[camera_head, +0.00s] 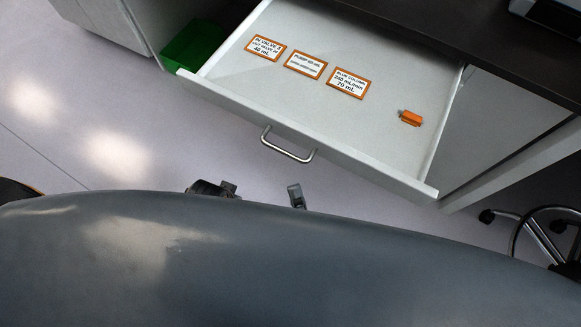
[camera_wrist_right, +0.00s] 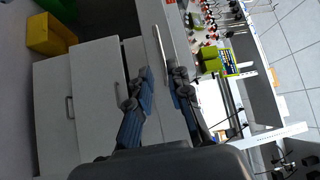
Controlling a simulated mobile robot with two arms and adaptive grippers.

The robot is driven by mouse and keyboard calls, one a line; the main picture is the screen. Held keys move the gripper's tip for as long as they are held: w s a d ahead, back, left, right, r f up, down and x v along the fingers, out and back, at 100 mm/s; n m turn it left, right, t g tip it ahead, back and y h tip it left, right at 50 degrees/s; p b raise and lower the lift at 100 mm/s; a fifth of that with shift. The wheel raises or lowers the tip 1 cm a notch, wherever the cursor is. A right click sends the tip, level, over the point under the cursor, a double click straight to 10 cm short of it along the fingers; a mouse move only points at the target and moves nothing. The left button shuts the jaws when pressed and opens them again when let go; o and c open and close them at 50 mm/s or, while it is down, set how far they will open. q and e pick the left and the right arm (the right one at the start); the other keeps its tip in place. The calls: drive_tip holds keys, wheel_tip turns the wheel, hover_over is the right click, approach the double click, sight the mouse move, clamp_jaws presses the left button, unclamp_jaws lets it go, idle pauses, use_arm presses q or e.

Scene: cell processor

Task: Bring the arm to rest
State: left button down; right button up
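My right gripper (camera_head: 255,192) shows in the head view just above the large grey curve of my own body, which hides the rest of it. Its two fingertips stand well apart, in front of the drawer's handle. In the right wrist view the right gripper (camera_wrist_right: 163,88) has its two blue-padded fingers spread, with nothing held between them. My left gripper is in neither view.
An open drawer (camera_head: 235,93) holds three orange-edged label cards (camera_head: 304,65) and a small orange piece (camera_head: 411,118). Its metal handle (camera_head: 287,147) faces my gripper. A green bin (camera_head: 194,47) is at the left, chair legs (camera_head: 535,235) at the right. Floor left is clear.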

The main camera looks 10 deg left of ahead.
drive_tip(key=shift+v, duration=0.95)
drive_tip(key=shift+f, duration=0.1)
